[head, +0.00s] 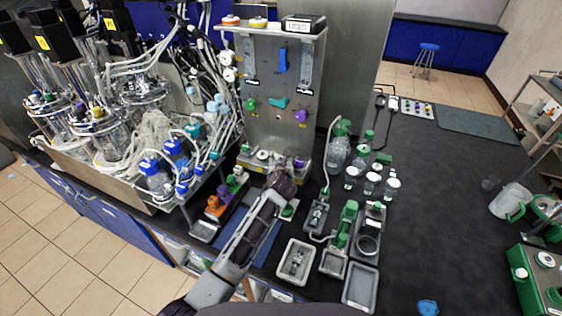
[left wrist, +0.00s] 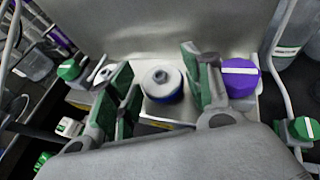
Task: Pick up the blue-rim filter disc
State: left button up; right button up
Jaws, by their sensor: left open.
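The blue-rim filter disc (left wrist: 162,83) shows in the left wrist view as a grey, round-topped disc with a dark blue rim. It sits on a pale metal ledge (left wrist: 183,112) at the foot of a grey panel. My left gripper (left wrist: 160,72) is open, with one green-padded finger on each side of the disc; I cannot tell whether they touch it. In the head view my left gripper (head: 283,182) is at the panel's base and largely hides that spot. My right gripper is not in view.
A purple knob (left wrist: 240,78) stands close to the right finger. A green knob (left wrist: 70,70) is to the left. Orange-rim (head: 230,20) and yellow-rim (head: 257,22) discs lie on the panel's top shelf beside a box marked USED (head: 303,25). Bottles (head: 371,183) stand to the right.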

pick_arm(q)
jog(key=shift+w+f, duration=0.15)
jog(key=shift+w, duration=0.15)
jog(key=shift+c, duration=0.3)
jog(key=c, duration=0.4)
